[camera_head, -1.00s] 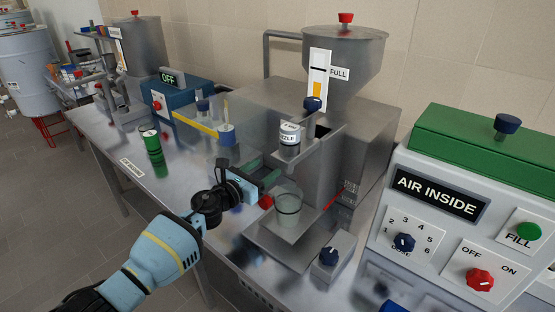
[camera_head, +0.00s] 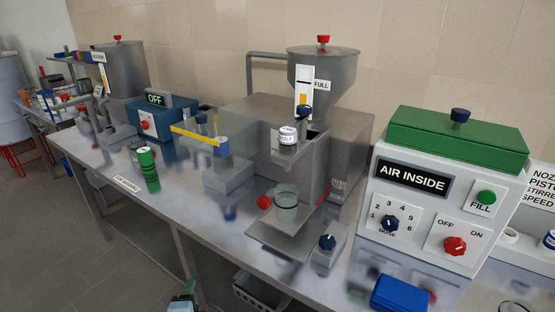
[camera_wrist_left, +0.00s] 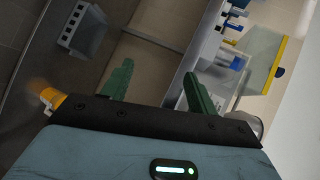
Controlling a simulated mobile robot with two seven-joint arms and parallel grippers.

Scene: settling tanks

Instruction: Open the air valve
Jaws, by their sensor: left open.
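No part is labelled as the air valve, so I cannot tell which control it is. A small grey block holds a blue knob (camera_head: 327,242). Another red knob (camera_head: 264,202) is beside the glass cup (camera_head: 286,203). My left gripper (camera_head: 187,290) barely shows at the bottom edge, in front of the table. Its green fingers (camera_wrist_left: 160,88) are apart and empty in the left wrist view. My right gripper is out of view.
The steel table (camera_head: 200,215) runs across the view. The hopper machine (camera_head: 322,70) stands at its back. A green cylinder (camera_head: 149,168) stands on the left, near a blue box (camera_head: 160,125) reading "OFF". A blue case (camera_head: 399,292) lies in front of the control box.

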